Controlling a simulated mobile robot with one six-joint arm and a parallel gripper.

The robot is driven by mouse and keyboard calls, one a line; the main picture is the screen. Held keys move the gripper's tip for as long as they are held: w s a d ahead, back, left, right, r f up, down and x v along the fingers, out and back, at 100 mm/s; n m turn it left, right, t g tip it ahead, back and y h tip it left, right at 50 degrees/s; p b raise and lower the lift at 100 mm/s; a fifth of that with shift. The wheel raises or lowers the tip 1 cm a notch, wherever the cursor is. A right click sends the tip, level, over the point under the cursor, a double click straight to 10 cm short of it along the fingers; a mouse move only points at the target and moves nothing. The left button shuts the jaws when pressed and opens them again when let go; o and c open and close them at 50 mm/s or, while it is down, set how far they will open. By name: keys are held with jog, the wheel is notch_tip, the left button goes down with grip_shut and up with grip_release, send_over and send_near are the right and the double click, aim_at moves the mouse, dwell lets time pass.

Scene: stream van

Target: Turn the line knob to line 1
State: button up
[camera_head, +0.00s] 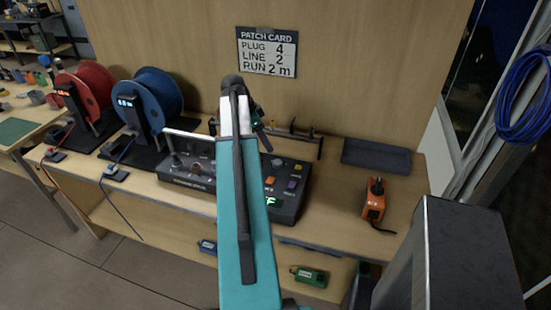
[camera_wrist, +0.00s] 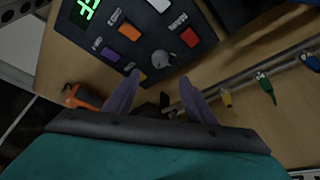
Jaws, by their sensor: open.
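The line knob is likely the round grey knob (camera_wrist: 163,62) on the dark console (camera_wrist: 205,40) in the wrist view. Its pointer setting is too small to read. A red button (camera_wrist: 190,27), an orange button (camera_wrist: 130,32) and a purple button (camera_wrist: 110,55) surround it. My gripper (camera_wrist: 159,78) is open, its two fingers apart over the console's edge, with the knob just beyond the gap between the tips. No contact is visible.
A patch card (camera_head: 266,52) on the back wall reads plug 4, line 2, run 2 m. A red reel (camera_head: 92,85) and a blue reel (camera_head: 155,95) stand left. An orange device (camera_head: 373,200) and a dark tray (camera_head: 376,156) lie right. Coloured plugs (camera_wrist: 265,85) hang on a rail.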

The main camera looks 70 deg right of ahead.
aim_at(277, 161)
jog(key=shift+p+x, duration=1.8)
jog(key=shift+x, duration=4.1)
jog(key=shift+d, duration=0.1)
jog(key=shift+c, duration=0.4)
